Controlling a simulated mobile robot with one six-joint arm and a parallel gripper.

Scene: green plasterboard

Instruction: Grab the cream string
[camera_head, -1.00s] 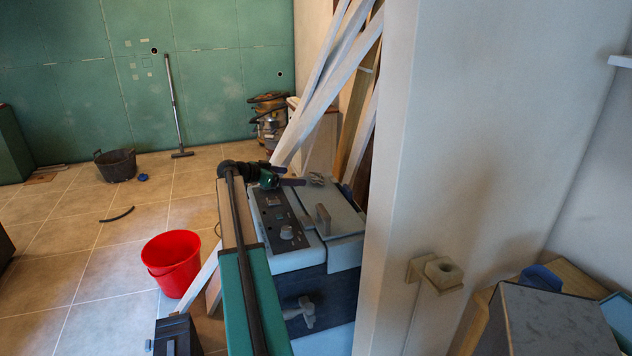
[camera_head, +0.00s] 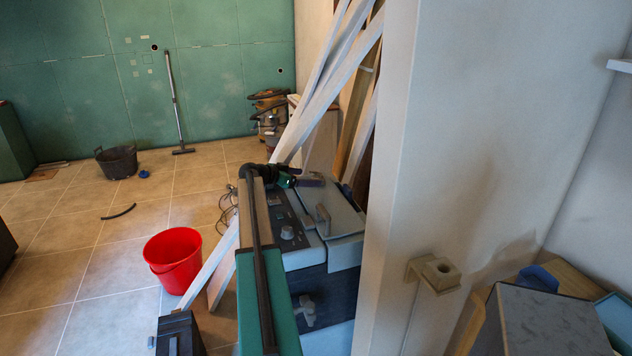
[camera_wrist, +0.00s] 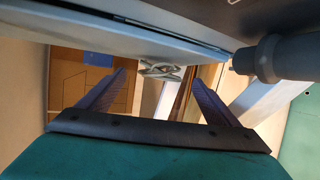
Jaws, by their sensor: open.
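The cream string (camera_wrist: 160,70) shows in the wrist view as a small looped bundle, seen between my two fingers and beyond their tips. It lies at the edge of a pale surface. My gripper (camera_wrist: 158,77) is open, its dark fingers spread apart with nothing between them. In the head view my gripper (camera_head: 311,181) is over the far part of the grey-blue machine (camera_head: 345,212). I cannot make out the string there; my gripper seems to cover it.
Long white boards (camera_head: 330,90) lean just behind the machine. A wall edge (camera_head: 385,200) stands close on its right. A red bucket (camera_head: 173,258) and a black tub (camera_head: 117,161) stand on the tiled floor to the left, where there is free room.

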